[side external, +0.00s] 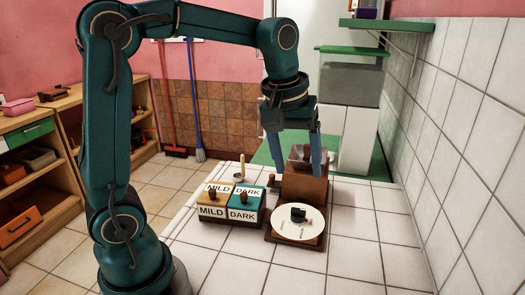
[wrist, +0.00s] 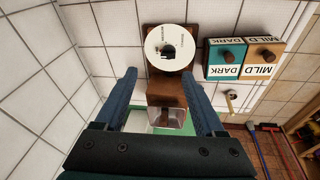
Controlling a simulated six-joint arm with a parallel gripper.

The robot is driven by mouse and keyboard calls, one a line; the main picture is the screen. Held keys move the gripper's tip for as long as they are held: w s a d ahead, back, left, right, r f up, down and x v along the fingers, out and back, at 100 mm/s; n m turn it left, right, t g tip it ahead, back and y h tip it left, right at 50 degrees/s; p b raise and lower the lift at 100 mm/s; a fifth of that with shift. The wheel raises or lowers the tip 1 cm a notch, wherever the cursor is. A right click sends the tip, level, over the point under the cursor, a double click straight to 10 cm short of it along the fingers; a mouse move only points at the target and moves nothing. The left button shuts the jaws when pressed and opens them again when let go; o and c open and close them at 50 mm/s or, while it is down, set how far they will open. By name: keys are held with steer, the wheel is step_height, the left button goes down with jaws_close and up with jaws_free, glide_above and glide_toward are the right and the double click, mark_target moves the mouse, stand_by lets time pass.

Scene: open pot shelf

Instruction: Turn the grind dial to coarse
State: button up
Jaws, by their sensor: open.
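The grind dial (side external: 290,222) is a round white disc with a black knob (side external: 298,214) on a brown base at the front of the tiled counter. Small lettering on the disc is too small to read. The dial also shows at the top middle of the wrist view (wrist: 160,50). A brown wooden grinder box (side external: 304,186) stands directly behind it. My gripper (side external: 294,160) is open, with its blue fingers pointing down around the upper part of the grinder box, behind the dial. In the wrist view the open fingers (wrist: 168,104) flank the box, and nothing is visibly held.
Two boxes, a yellow MILD one (side external: 216,203) and a teal DARK one (side external: 247,205), stand left of the dial. A small dish with an upright handle (side external: 240,173) is behind them. The tiled counter right of the dial is clear, up to the tiled wall (side external: 470,120).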

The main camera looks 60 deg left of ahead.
steer(key=n+g, duration=0.1)
steer(key=g, duration=0.1)
glide_above(299, 209)
steer(key=f, duration=0.5)
steer(key=shift+d+f, duration=0.35)
steer(key=shift+d, duration=0.05)
steer(key=f, duration=0.3)
steer(key=shift+a+f+g, duration=0.2)
steer(key=shift+a+g, duration=0.15)
steer(key=shift+g, duration=0.05)
steer(key=shift+f, duration=2.5)
jaws_close()
